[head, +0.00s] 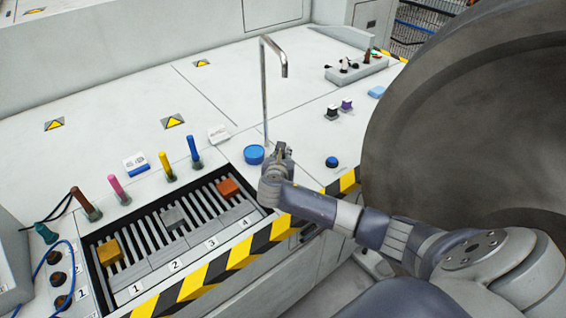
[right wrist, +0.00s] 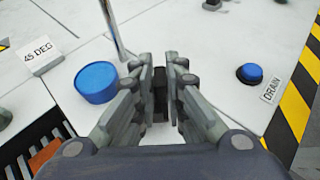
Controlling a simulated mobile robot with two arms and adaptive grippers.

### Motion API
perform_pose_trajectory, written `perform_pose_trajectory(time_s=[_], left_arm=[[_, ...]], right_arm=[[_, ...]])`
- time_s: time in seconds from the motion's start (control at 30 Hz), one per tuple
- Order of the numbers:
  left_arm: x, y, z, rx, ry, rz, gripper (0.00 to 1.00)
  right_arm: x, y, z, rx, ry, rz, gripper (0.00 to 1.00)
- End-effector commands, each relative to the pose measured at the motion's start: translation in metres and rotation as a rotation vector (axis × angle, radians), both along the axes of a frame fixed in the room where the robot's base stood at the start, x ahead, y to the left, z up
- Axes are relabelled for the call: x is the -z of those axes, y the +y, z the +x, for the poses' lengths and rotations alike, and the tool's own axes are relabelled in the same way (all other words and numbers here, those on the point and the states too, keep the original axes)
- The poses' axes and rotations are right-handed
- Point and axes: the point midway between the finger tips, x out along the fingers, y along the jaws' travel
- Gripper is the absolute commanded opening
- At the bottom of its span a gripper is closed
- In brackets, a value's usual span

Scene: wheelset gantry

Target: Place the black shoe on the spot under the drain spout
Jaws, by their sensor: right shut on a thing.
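My right gripper (head: 281,152) is over the pale bench top, near the foot of the bent metal drain spout (head: 265,95). It is shut on a small dark thing, which I take to be the black shoe (right wrist: 160,97); the fingers hide most of it. The spout's short downturned end (head: 285,71) is above the gripper in the head view. The spot under it is hidden by my gripper. In the right wrist view the spout's pole (right wrist: 112,28) rises just left of the fingers. I cannot tell whether the shoe touches the bench. My left gripper is not in view.
A blue round piece (head: 254,154) is close left of my gripper. A blue button (head: 332,162) is to the right, by a DRAIN label (right wrist: 270,90). A slotted tray (head: 152,262) with coloured blocks lies front left. A large dark wheel (head: 470,120) fills the right.

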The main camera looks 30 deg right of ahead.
Motion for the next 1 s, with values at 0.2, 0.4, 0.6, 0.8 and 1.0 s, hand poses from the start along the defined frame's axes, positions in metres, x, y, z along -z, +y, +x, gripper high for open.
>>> perform_pose_trajectory(time_s=[0.2, 0.4, 0.6, 0.8, 1.0], left_arm=[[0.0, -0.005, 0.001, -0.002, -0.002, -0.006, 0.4], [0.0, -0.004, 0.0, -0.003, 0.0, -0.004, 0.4], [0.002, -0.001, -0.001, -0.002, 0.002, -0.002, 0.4], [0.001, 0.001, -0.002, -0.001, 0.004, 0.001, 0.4], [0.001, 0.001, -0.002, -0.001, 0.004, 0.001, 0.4]], right_arm=[[0.03, 0.001, -0.001, -0.002, 0.004, -0.002, 0.0], [0.033, 0.001, -0.001, -0.002, 0.002, 0.0, 0.0], [0.036, 0.001, -0.001, -0.001, 0.003, -0.001, 0.0], [0.035, 0.001, -0.001, -0.001, 0.003, -0.001, 0.31], [0.035, 0.001, -0.001, -0.001, 0.003, -0.001, 0.31]])
